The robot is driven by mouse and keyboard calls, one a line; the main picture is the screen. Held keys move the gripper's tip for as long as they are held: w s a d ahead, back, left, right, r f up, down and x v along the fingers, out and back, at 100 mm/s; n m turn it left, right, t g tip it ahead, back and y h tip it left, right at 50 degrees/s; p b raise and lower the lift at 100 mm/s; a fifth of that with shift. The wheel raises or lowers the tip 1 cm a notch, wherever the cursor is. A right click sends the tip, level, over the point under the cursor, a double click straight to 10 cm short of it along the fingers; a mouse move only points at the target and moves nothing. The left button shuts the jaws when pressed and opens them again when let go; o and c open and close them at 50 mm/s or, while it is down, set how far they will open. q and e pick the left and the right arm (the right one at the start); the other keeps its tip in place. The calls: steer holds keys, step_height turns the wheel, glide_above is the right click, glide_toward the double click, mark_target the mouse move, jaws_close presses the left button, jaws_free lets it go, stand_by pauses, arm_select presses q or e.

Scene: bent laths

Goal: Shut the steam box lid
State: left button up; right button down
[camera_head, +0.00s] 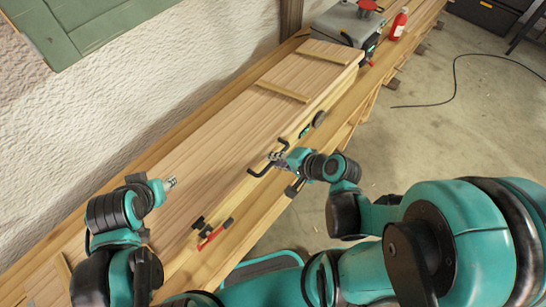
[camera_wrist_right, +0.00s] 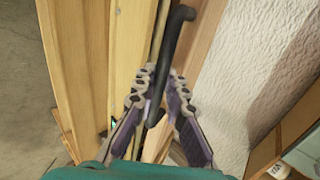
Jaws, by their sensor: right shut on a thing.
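The long pale wooden steam box lies along the bench in the head view. Its planked lid (camera_head: 215,135), with cross battens, spans the top and looks flat or nearly so; I cannot tell if a gap remains at its front edge. A black bar handle (camera_head: 261,167) sticks out at that edge. My right gripper (camera_head: 279,159) is shut on the handle. In the right wrist view the handle (camera_wrist_right: 177,40) runs down between the two ribbed fingers (camera_wrist_right: 158,88). My left gripper (camera_head: 171,183) hangs above the lid's left part, apart from the handle; its fingers are too small to read.
A red-handled clamp or latch (camera_head: 213,234) sits at the front edge, left of the handle. A grey metal box (camera_head: 343,25) and a red bottle (camera_head: 398,23) stand at the bench's far end. A rough white wall (camera_head: 130,95) runs behind. The floor at right is mostly clear.

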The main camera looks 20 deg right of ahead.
arm_select(q)
step_height(320, 180, down, 8)
steer(key=b, duration=0.7)
steer(key=shift+r, duration=0.2)
steer(key=shift+w+r, duration=0.1)
arm_select(e)
step_height(320, 180, down, 7)
steer(key=shift+s+d+f, duration=0.2)
steer(key=shift+s+d, duration=0.05)
steer(key=shift+s, duration=0.1)
steer(key=c, duration=1.3)
jaws_free()
